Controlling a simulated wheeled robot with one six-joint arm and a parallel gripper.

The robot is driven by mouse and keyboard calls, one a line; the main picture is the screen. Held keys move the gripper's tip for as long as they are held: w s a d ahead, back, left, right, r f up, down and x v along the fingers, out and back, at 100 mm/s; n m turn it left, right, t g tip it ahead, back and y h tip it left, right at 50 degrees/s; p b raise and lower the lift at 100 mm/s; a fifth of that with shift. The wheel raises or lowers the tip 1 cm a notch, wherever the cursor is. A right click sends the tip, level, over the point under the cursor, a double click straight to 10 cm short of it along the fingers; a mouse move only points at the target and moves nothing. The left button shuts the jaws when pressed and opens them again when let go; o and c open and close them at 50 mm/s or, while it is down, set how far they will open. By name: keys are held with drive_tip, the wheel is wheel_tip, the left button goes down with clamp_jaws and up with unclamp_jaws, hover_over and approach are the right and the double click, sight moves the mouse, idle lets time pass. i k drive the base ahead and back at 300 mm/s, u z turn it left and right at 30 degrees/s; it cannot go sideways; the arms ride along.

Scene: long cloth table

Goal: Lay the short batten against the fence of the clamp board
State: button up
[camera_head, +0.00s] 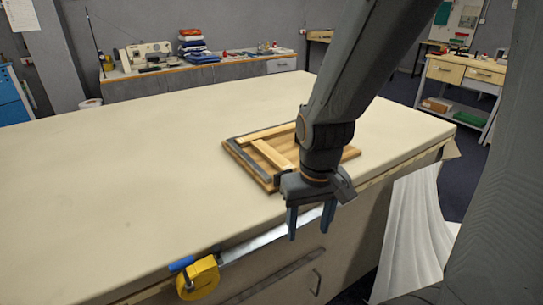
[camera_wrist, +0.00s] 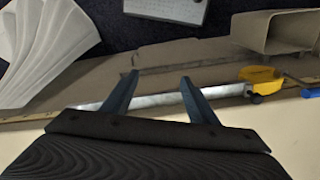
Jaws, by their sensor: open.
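The clamp board (camera_head: 320,160) is a wooden panel lying on the cloth table, partly hidden behind my arm. A dark bar (camera_head: 246,160) runs along its left side and a pale strip (camera_head: 267,132) along its back edge; I cannot tell for certain which is the fence. A short pale batten (camera_head: 271,154) lies on the board, right of the dark bar with a gap between them. Its near end is close to my wrist. My gripper (camera_head: 310,228) is open and empty, pointing down in front of the board at the table's front edge. In the wrist view, its fingers (camera_wrist: 159,84) hold nothing.
White cloth (camera_head: 415,235) hangs at the right. The table's left (camera_head: 110,185) is clear.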

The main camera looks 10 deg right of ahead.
sight(274, 158)
drive_tip(key=k, duration=0.5)
drive_tip(key=z, duration=1.65)
drive_tip(key=i, duration=1.1)
drive_tip(key=u, duration=2.2)
drive_tip(key=i, duration=0.5)
drive_tip(key=u, duration=0.05)
